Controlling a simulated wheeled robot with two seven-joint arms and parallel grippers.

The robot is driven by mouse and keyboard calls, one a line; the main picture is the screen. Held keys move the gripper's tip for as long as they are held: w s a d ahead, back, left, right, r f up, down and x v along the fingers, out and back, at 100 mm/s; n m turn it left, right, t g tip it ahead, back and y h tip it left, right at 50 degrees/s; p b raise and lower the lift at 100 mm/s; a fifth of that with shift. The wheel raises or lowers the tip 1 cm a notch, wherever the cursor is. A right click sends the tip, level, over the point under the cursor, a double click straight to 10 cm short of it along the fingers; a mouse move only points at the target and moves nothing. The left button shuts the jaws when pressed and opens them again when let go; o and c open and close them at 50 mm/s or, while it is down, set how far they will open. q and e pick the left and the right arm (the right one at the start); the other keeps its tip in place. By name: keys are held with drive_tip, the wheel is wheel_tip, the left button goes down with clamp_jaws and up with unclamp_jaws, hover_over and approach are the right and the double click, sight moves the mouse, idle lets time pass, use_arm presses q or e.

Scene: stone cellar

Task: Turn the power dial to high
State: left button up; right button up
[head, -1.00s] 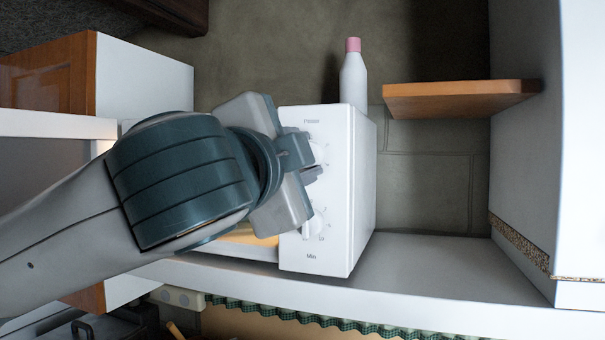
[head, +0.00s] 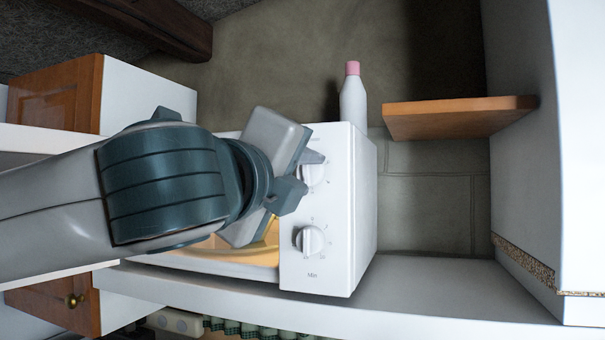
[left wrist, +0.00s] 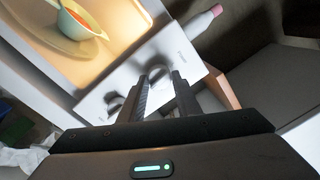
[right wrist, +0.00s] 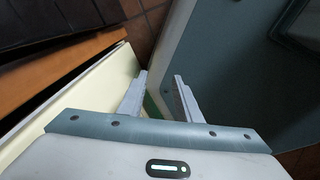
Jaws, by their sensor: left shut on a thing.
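The white microwave (head: 345,225) has two round dials on its control panel. The power dial (head: 314,174) is the upper one in the head view, partly hidden by my gripper; it also shows in the left wrist view (left wrist: 159,73). My left gripper (head: 303,177) is shut on the power dial, one finger on each side; the fingertips also show in the left wrist view (left wrist: 161,76). The dial's pointer cannot be read. The lower dial (head: 309,240) is free. My right gripper (right wrist: 162,78) is open and empty, away from the microwave.
A white bottle with a pink cap (head: 353,95) stands beside the microwave. A wooden shelf (head: 455,118) juts out to the right. A bowl with red and orange contents (left wrist: 80,22) sits in the lit microwave. A pale panel (right wrist: 75,105) lies close to my right gripper.

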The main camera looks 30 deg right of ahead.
use_arm(q)
drive_tip(key=shift+f+m, duration=0.2)
drive_tip(key=shift+m, duration=0.4)
drive_tip(key=o, duration=1)
drive_tip(key=shift+r, duration=0.1)
drive_tip(key=shift+a, duration=0.1)
